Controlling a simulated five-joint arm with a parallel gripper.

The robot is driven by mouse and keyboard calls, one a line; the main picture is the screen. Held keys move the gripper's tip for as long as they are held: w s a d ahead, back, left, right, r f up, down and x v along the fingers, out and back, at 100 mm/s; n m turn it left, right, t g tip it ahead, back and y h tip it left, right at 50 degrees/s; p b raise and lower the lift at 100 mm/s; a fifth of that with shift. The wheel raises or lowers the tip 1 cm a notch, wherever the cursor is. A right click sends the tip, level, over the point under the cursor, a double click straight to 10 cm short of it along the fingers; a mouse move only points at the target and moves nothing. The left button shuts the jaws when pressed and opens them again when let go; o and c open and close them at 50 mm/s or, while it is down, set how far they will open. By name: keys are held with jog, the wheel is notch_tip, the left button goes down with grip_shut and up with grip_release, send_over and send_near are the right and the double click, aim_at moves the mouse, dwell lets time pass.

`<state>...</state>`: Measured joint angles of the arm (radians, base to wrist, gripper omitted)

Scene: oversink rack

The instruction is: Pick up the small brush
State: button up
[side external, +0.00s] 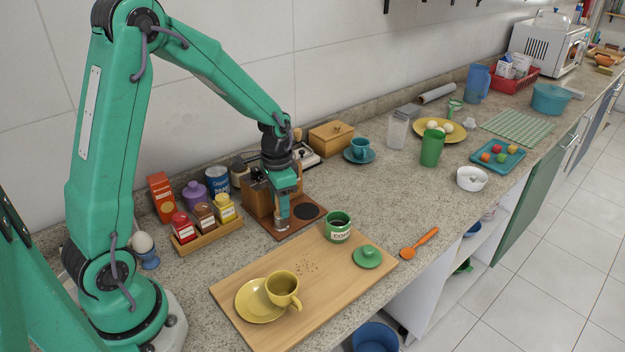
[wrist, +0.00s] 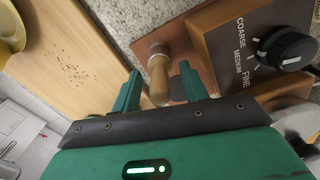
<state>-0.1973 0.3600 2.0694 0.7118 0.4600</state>
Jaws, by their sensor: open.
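The small brush (wrist: 158,75) shows its light wooden handle in the wrist view, standing between my two fingers beside the brown grinder box. Its bristle end cannot be made out. My gripper (wrist: 160,84) is open, with one green finger on each side of the handle; I cannot tell whether either touches it. In the side view my gripper (side external: 283,217) is low over the brown base (side external: 294,228), in front of the wooden grinder (side external: 257,197); I cannot make out the brush there.
Several spice jars stand in a wooden tray (side external: 210,236) to the left.

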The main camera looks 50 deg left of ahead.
jog(key=shift+c, duration=0.2)
grip_shut()
jog(key=shift+r, duration=0.1)
jog(key=shift+r, duration=0.35)
notch_tip(320, 180, up, 3)
jog(key=shift+r, duration=0.15)
jog(key=s+d+r, duration=0.4)
jog(key=d+r, duration=0.2)
jog(key=d, duration=0.5)
jog(key=shift+r, duration=0.4)
jog(key=shift+w, duration=0.1)
